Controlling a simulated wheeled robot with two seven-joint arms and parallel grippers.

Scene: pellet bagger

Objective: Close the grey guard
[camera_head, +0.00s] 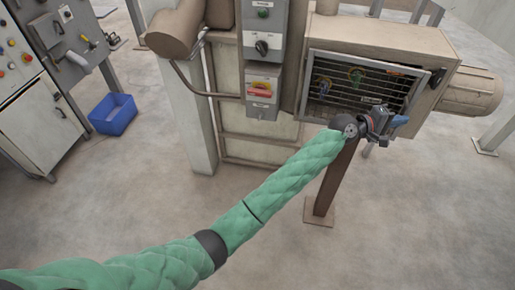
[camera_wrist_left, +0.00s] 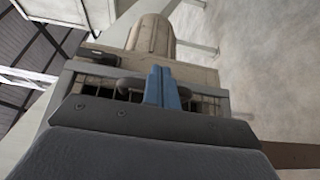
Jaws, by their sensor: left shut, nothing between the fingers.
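The grey guard (camera_head: 421,93) is a framed grille of thin bars on the front of the beige machine box at the upper right of the head view. Coloured parts show behind its bars. I cannot tell how far it stands off the box. My left gripper (camera_head: 399,121) is at the guard's lower right corner, its blue fingers pointing right. In the left wrist view the blue fingers (camera_wrist_left: 163,88) are together and empty, in front of the box and its barred opening. Whether they touch the guard is unclear. My right gripper is not in view.
A grey control box with a rotary switch (camera_head: 262,47) and a red-yellow switch (camera_head: 262,89) are left of the guard. A blue bin (camera_head: 112,114) and a control cabinet (camera_head: 45,125) are at left. The floor in front is clear.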

